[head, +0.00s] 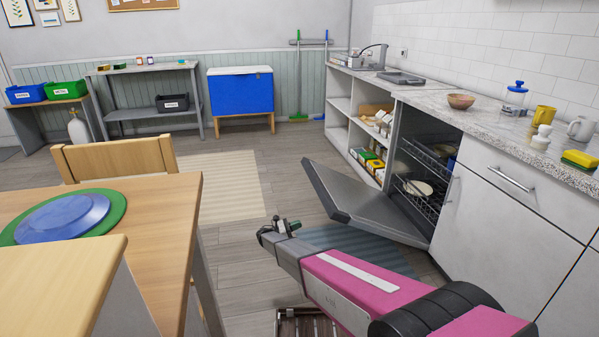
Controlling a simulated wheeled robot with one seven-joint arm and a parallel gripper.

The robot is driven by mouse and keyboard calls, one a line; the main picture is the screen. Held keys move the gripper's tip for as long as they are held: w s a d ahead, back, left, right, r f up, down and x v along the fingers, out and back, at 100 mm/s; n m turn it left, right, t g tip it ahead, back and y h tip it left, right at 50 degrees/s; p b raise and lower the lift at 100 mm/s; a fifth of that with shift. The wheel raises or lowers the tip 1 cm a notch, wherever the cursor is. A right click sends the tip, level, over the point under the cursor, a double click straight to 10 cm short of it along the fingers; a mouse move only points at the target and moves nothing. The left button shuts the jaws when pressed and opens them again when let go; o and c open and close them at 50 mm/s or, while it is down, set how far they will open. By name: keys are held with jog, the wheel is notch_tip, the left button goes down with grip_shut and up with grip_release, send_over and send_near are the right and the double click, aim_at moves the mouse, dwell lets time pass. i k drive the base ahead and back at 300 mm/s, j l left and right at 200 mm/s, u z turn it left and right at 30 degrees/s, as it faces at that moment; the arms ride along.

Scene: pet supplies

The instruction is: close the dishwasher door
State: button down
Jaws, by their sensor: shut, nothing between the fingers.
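The dishwasher (452,135) is built in under the counter at the right. Its grey door (360,205) hangs partly open, tilted out from the bottom into the room, with its upper edge toward the left. Inside, racks (415,200) hold a pale bowl or plate and other dishes, partly hidden by the door and the dark interior. My gripper (284,226) is at the end of my pink arm, to the left of the door's lower part and nearer to me. It appears apart from the door. It is small in view, shut and empty.
A wooden table (165,215) with a green mat (118,218) and blue plate (62,218) stands at the left, a chair (115,158) behind it. Open shelves (340,105) stand beyond the dishwasher. Floor left of the door is clear, with a striped rug (345,240) under it.

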aim_at(346, 200)
jog(key=i+j, duration=0.15)
jog(key=i, duration=0.35)
jog(key=i+j, duration=0.15)
jog(key=i, duration=0.3)
jog(key=i+j, duration=0.15)
jog(key=i, duration=0.35)
